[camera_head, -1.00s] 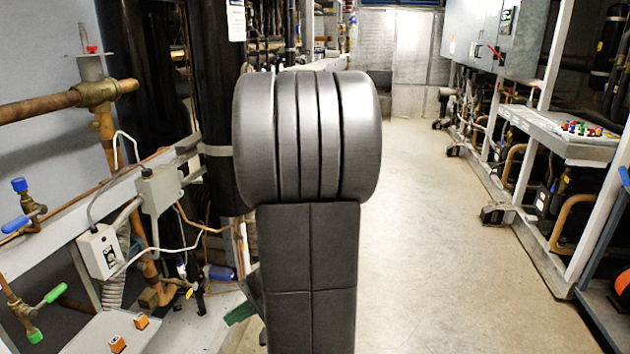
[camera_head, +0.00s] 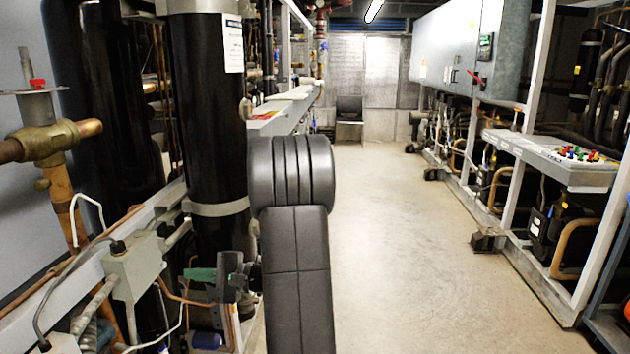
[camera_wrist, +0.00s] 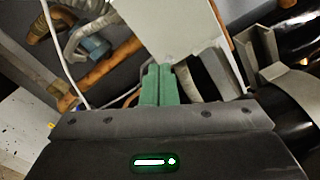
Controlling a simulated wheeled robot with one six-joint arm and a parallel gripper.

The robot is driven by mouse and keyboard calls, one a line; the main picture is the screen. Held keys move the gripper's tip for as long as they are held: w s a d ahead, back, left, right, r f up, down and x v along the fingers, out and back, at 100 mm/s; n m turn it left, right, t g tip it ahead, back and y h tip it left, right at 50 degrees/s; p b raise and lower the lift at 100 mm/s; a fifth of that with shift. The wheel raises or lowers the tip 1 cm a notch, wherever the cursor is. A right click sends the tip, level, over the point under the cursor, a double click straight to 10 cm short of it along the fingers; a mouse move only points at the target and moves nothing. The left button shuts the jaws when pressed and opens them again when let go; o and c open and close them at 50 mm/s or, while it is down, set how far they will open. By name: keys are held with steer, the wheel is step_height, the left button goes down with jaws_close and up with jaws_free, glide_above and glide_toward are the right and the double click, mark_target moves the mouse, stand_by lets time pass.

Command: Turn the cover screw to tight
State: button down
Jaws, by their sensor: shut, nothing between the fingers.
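My gripper's green fingers (camera_head: 200,274) point left in the head view, to the right of a grey junction box (camera_head: 134,266) on the rail. In the wrist view the fingers (camera_wrist: 157,86) are together with nothing between them. A pale box face (camera_wrist: 172,25), likely the same junction box, lies just beyond their tips. I cannot tell whether the tips touch it. I cannot make out the cover screw or its setting in either view.
A tall black cylinder (camera_head: 208,110) stands close behind my gripper. A brass valve (camera_head: 45,142) with copper pipe is at the left. A white cable (camera_head: 88,205) loops near the box. The aisle floor (camera_head: 390,230) on the right is clear.

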steer(key=a, duration=0.5)
steer(key=shift+w+a+f, duration=0.1)
steer(key=shift+w+a, duration=0.1)
steer(key=shift+w, duration=0.1)
steer(key=shift+w+a, duration=0.1)
steer(key=shift+a, duration=0.75)
steer(key=shift+w, duration=0.2)
steer(key=shift+w+d+r+b, duration=0.15)
steer(key=shift+r+b, duration=0.25)
steer(key=shift+b, duration=0.5)
steer(key=shift+w+a+r+b, duration=0.1)
steer(key=shift+w+r+b, duration=0.2)
steer(key=shift+b, duration=0.55)
steer(key=shift+s+r, duration=0.1)
steer(key=shift+r, duration=0.15)
steer(key=shift+s+r, duration=0.1)
glide_toward(157, 261)
steer(key=shift+s+a+r+b, duration=0.1)
steer(key=shift+s+a+b, duration=0.1)
steer(key=shift+a+b, duration=0.25)
